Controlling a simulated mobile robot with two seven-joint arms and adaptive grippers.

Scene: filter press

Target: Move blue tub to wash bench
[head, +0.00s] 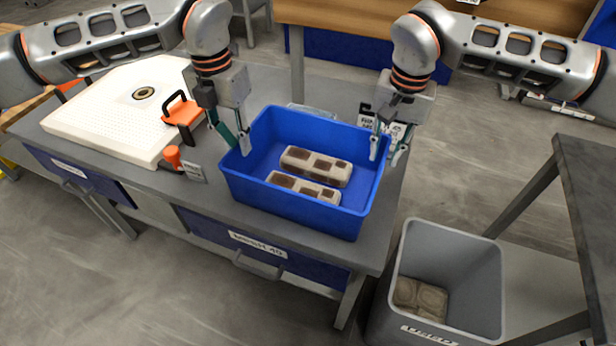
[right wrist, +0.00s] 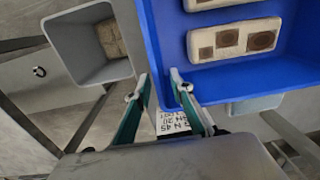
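The blue tub (head: 300,207) stands on the grey bench. Inside lie two pale blocks with brown patches, one behind (head: 316,166) and one in front (head: 303,187). My left gripper (head: 233,142) points down at the tub's left wall, its fingers apart on either side of the rim. My right gripper (head: 388,150) is at the right wall in the same way. In the right wrist view, the right fingers (right wrist: 158,82) are spread with the tub's wall (right wrist: 157,50) between them. I cannot tell which surface is the wash bench.
A white perforated plate (head: 110,110) with an orange-handled clamp (head: 181,112) lies left of the tub. A grey bin (head: 455,250) with brown pieces stands on the floor at right. A dark table (head: 590,180) is at far right, a wooden-topped table (head: 340,14) behind.

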